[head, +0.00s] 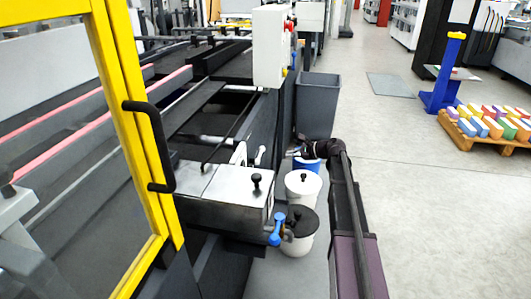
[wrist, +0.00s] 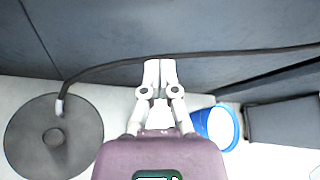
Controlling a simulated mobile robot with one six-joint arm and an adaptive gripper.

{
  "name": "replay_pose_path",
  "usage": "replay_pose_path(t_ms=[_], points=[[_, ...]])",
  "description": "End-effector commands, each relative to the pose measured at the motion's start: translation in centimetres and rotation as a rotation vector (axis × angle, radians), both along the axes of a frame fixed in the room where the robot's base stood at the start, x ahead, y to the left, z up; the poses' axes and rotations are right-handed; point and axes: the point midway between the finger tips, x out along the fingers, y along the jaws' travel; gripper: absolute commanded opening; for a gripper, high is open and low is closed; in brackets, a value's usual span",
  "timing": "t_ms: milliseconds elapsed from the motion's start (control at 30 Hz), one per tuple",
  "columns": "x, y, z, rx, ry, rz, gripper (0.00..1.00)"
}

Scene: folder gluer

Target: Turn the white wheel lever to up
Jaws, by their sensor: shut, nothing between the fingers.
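A small white part (head: 239,154) stands at the back edge of the grey metal box on the machine's side. It may be the white wheel lever, but it is too small to tell its shape or setting. My gripper (head: 294,152) reaches left toward the machine, to the right of that part and above the buckets. In the wrist view, my gripper (wrist: 160,66) has its pale fingers together with nothing between them, in front of a dark grey panel (wrist: 225,30). I cannot tell whether the tips touch the panel. No white lever shows clearly in the wrist view.
A white bucket (head: 303,186), a black-lidded bucket (head: 299,222) and a blue bucket (head: 308,164) stand beside the machine. A blue handle (head: 277,230) and black knob (head: 256,179) are on the metal box. A grey bin (head: 316,105) stands behind.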

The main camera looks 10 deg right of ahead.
Motion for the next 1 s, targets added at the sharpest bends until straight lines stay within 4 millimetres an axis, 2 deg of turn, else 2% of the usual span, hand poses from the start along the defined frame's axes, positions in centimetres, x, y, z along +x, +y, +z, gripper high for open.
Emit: replay_pose_path(t_ms=[367,1000], points=[[0.9,1.3,-0.8,0.000,0.000,0.004,0.00],[5.4,7.2,-4.1,0.000,0.000,0.004,0.00]])
